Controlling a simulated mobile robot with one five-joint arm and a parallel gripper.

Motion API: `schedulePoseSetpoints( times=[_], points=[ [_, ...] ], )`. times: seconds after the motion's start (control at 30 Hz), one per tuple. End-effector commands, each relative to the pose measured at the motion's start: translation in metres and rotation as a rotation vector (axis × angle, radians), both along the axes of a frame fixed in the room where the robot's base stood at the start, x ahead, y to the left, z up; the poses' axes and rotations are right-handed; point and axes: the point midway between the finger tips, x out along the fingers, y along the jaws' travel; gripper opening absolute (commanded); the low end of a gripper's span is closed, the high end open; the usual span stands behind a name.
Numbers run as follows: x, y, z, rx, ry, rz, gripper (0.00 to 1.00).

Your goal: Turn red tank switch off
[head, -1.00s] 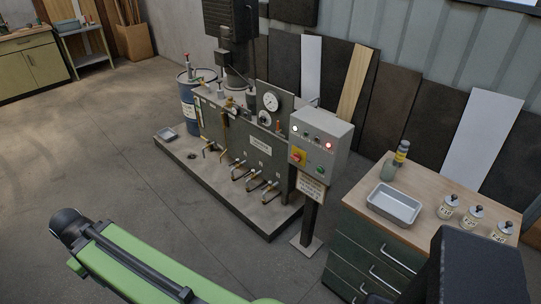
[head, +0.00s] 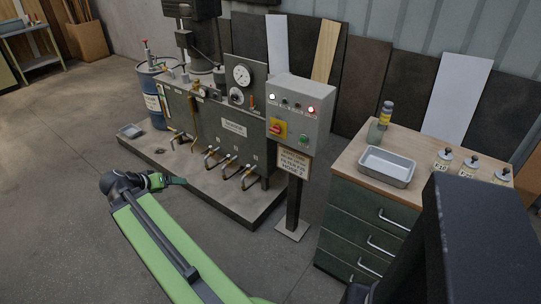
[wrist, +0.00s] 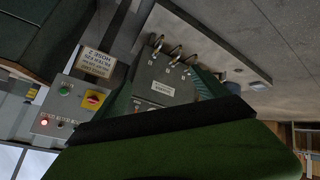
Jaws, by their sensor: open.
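A red rotary switch (head: 276,129) on a yellow plate is on the front of the grey control box (head: 302,142), which stands on a post. The handle looks slanted; its exact setting is too small to tell. It also shows in the wrist view, on its yellow plate (wrist: 94,99), seen upside down. A red lamp (head: 310,110) and a white lamp (head: 272,96) glow above it. My gripper (head: 172,181) is open and empty, in front of the press plinth, left of and apart from the box.
The grey tank unit (head: 228,140) with gauge, pipes and several valve handles stands on a low plinth (head: 230,205). A blue drum (head: 154,100) is at its left. A drawer cabinet (head: 345,220) with a metal tray (head: 386,167) stands right. Floor at left is open.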

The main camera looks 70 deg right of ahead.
Motion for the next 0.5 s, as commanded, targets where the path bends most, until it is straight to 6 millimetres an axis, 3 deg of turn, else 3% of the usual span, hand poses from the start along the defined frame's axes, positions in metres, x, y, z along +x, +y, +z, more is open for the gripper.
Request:
schedulePoseSetpoints(
  times=[0.03,0.1,0.2,0.33,0.5],
  points=[
    [-0.026,-0.055,-0.036,-0.125,-0.065,-0.12,0.84],
    [-0.063,-0.118,-0.035,-0.308,-0.158,-0.252,0.84],
    [-0.113,-0.182,-0.027,-0.534,-0.27,-0.37,0.84],
    [-0.157,-0.228,-0.014,-0.731,-0.362,-0.429,0.84],
    [-0.179,-0.246,-0.001,-0.828,-0.41,-0.441,0.84]
  ],
)
